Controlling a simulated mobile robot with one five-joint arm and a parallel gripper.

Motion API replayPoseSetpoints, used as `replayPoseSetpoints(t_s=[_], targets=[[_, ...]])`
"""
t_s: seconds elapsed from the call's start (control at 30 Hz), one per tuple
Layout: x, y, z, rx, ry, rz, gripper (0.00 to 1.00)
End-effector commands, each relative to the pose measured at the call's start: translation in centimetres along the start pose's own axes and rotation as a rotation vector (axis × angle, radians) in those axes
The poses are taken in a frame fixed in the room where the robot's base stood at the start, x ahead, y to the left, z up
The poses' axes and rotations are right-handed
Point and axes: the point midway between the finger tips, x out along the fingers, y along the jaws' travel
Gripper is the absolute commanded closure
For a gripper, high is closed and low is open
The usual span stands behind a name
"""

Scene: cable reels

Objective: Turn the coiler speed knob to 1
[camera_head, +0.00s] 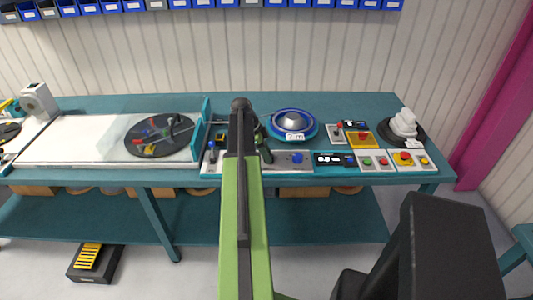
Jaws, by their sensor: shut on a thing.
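My green and black arm reaches forward over the bench, and my gripper (265,154) is down at the grey control panel (280,167) along the bench's front. Its dark fingers show just right of the arm. They are shut on a knob on the panel, which the fingers and arm hide. Its pointer and scale cannot be read. A blue knob (297,158) stands on the same panel, to the right of the fingers and apart from them. The coiler, a blue disc with a silver dome (293,122), sits behind the panel.
A blue-topped lever (212,151) stands left of my arm. To the right are a display (334,159), button boxes (373,161), a red emergency button (404,156) and a white coil (404,123). A dark turntable (158,136) lies left. Blue bins line the wall.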

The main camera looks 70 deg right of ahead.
Motion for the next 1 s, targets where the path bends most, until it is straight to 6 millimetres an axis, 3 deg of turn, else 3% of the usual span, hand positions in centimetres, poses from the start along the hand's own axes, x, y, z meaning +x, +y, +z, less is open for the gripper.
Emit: replayPoseSetpoints(t_s=[0.47, 1.0], targets=[[0.00, 0.02, 0.00, -0.086, 0.002, -0.040, 1.00], [0.02, 0.43, -0.10, -0.521, 0.003, -0.219, 1.00]])
